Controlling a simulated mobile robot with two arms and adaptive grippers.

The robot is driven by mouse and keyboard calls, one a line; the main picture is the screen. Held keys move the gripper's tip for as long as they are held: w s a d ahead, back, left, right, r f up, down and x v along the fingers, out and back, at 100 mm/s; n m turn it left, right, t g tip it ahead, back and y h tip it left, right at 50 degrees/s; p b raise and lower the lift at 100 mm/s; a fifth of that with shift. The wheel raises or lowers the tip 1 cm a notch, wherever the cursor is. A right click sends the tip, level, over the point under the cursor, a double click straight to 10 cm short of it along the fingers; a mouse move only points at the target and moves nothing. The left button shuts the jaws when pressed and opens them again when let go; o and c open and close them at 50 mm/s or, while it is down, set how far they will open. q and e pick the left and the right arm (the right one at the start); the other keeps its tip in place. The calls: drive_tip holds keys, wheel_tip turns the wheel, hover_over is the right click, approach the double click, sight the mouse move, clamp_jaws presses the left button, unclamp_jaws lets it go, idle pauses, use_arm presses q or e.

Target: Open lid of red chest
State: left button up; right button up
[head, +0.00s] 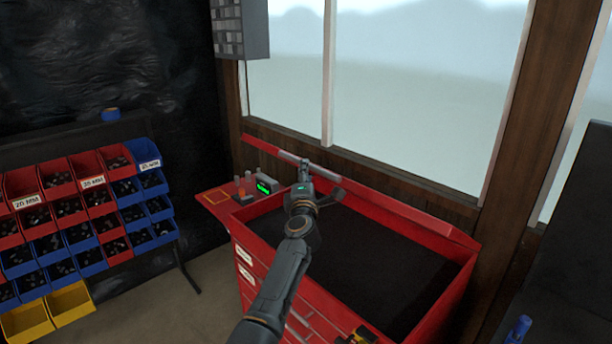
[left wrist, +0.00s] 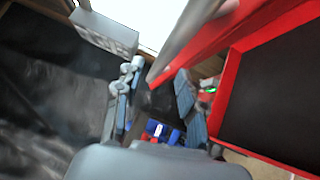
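The red chest (head: 345,322) stands below the window with its black interior showing from above. Its lid (head: 410,212) is raised at the back and shows as a narrow red strip; it is also red in the left wrist view (left wrist: 240,38). A grey bar handle (head: 324,172) runs along the lid's edge. My left gripper (head: 308,168) is at this handle, above the chest opening.
A side shelf (head: 213,196) on the chest's left holds small bottles (head: 244,184) and a device with a green display (head: 266,186). A rack of red, blue and yellow bins (head: 70,303) stands at left. A grey box (head: 240,28) hangs beside the window.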

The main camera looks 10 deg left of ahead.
use_arm(q)
drive_tip(key=s+d+r+p, duration=0.1)
drive_tip(key=s, duration=0.5)
drive_tip(key=s+d+r+p, duration=0.1)
drive_tip(key=s+r, duration=0.1)
drive_tip(key=s, duration=0.3)
drive_tip(key=shift+s+d+r, duration=0.25)
drive_tip(key=shift+s+r, duration=0.05)
drive_tip(key=shift+s, duration=0.05)
idle(0.6)
drive_tip(key=shift+c, duration=0.4)
